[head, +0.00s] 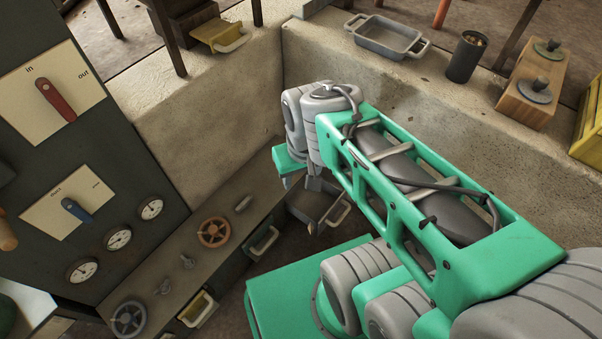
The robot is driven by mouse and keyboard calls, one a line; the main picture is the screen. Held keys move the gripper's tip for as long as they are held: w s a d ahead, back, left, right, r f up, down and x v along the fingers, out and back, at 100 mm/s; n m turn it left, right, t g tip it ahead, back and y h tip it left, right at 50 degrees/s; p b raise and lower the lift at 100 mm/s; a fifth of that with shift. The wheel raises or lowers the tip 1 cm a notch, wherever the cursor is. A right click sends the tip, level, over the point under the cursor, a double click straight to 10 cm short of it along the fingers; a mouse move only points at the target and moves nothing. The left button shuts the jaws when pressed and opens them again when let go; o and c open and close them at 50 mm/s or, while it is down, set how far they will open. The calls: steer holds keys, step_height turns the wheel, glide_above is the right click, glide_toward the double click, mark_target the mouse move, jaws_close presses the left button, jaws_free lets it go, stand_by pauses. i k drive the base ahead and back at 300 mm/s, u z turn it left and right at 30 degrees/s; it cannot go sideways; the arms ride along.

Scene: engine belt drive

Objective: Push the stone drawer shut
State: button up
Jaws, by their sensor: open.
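The grey drawer (310,203), which I take to be the stone drawer, stands pulled out at the right end of the low workbench. Its inside and pale handle (336,214) show. My gripper (305,186) is open and empty, just above the drawer's back left part. The arm's wrist hides part of the gripper, and I cannot tell whether it touches the drawer.
A yellow drawer (193,308) and a dark green drawer (261,244) have handles along the bench front. The bench top (165,290) carries handwheels and small levers. A gauge panel (95,160) rises at the left. A pale wall (225,135) stands behind.

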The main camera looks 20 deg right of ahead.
mark_target(319, 208)
steer(key=z, duration=0.05)
steer(key=k, duration=0.5)
steer(key=u, duration=1.95)
steer(key=k, duration=0.25)
steer(key=z, duration=1.05)
